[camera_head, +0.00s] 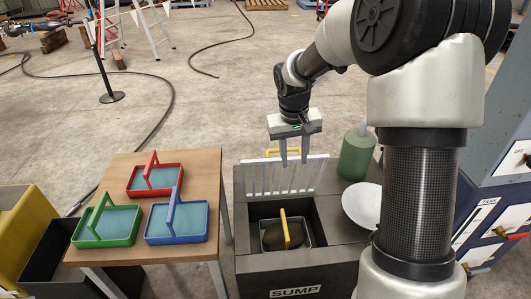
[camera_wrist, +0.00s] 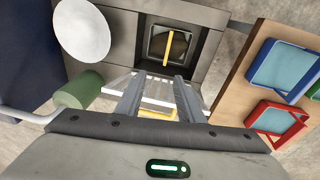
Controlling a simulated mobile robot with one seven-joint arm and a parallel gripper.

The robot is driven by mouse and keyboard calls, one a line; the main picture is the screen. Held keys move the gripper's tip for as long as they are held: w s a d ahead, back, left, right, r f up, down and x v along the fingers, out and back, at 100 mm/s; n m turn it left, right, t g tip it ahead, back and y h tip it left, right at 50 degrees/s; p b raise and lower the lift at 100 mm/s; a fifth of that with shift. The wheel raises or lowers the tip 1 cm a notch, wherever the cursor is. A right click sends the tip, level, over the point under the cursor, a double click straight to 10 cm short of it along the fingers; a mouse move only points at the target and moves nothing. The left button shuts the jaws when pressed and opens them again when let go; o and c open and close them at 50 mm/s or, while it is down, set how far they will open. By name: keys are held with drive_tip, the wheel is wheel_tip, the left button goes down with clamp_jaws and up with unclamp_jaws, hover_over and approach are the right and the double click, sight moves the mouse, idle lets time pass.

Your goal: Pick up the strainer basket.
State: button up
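The strainer basket (camera_head: 265,246) sits down in the open well of the dark sump box. It has a pale metal rim, a yellow bar handle (camera_head: 284,228) across it and dark brown contents. It also shows in the wrist view (camera_wrist: 152,45), with its handle running up and down the picture. My gripper (camera_head: 294,162) is open and empty, fingers pointing down, above and behind the well. In the wrist view its two fingertips (camera_wrist: 157,84) are apart, with the basket beyond them. Nothing touches the basket's handle.
A white slatted grate (camera_head: 272,178) with a yellow handle stands tilted behind the well, beside my fingers. A green bottle (camera_head: 356,155) and white plate (camera_head: 362,204) are at right. Red (camera_head: 133,192), blue (camera_head: 205,222) and green (camera_head: 78,230) handled trays stand on the left table.

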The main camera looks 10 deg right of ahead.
drive_tip(key=g+b, duration=0.1)
drive_tip(key=b, duration=0.3)
approach(285, 224)
drive_tip(key=shift+m+y, duration=0.3)
drive_tip(key=shift+y, duration=0.2)
drive_tip(key=f+b, duration=0.3)
drive_tip(key=f, duration=0.1)
drive_tip(key=shift+d, duration=0.35)
drive_tip(key=shift+d+f+b, duration=0.1)
drive_tip(key=shift+f+b, duration=0.85)
drive_tip(key=shift+f, duration=2.25)
clamp_jaws()
